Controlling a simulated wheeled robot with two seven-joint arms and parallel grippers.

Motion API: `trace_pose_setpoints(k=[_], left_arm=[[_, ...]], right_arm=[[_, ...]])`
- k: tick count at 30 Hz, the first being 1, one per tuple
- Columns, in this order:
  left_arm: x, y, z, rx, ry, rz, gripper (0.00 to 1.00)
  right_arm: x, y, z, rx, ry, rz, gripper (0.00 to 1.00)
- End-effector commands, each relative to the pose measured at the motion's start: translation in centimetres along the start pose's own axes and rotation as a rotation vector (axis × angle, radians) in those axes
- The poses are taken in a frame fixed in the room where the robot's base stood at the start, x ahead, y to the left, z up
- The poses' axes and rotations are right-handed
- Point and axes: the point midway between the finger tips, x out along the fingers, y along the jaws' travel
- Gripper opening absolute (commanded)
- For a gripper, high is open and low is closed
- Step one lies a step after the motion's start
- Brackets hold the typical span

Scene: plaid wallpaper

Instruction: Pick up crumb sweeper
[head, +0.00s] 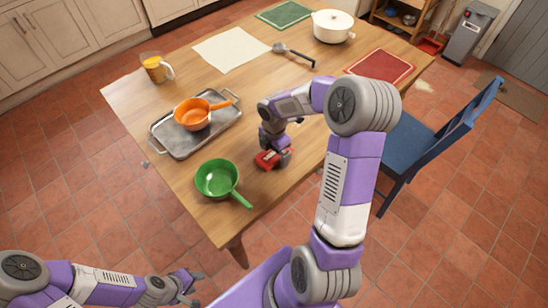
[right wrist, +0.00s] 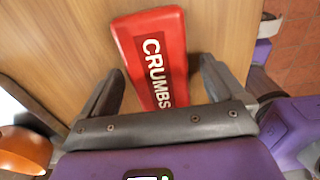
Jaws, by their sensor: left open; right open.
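The crumb sweeper is a red block with white "CRUMBS" lettering, lying on the wooden table. In the head view the crumb sweeper (head: 266,159) is near the front of the table, partly hidden by my right gripper (head: 279,155). In the right wrist view the crumb sweeper (right wrist: 152,55) extends from between the two dark fingers of my right gripper (right wrist: 160,82) out beyond them. The fingers are apart with a gap visible on each side. My left gripper (head: 188,284) is open and empty, low at the left, off the table.
A green pan (head: 217,178) sits left of the sweeper. An orange pan (head: 192,114) is on a metal tray (head: 178,146). A mug (head: 154,69), ladle (head: 293,54), white pot (head: 333,27) and red mat (head: 381,68) are farther back. A blue chair (head: 425,140) stands at the right.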

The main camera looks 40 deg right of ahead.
Motion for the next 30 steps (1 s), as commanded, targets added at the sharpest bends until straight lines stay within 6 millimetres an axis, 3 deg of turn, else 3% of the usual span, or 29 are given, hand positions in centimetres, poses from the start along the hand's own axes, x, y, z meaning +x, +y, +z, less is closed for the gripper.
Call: trace_pose_setpoints(k=[8,19,26,30], left_arm=[[0.2,-0.1,0.0,0.0,0.0,0.0,0.43],[0.2,-0.1,0.0,0.0,0.0,0.0,0.43],[0.2,-0.1,0.0,0.0,0.0,0.0,0.43],[-0.5,0.2,0.0,0.0,0.0,0.0,0.43]], right_arm=[[0.6,0.0,0.0,0.0,0.0,0.001,0.96],[0.6,0.0,0.0,0.0,0.0,0.001,0.39],[0.5,0.0,0.0,0.0,0.0,0.002,0.37],[-1.0,0.1,0.0,0.001,-0.001,0.004,0.37]])
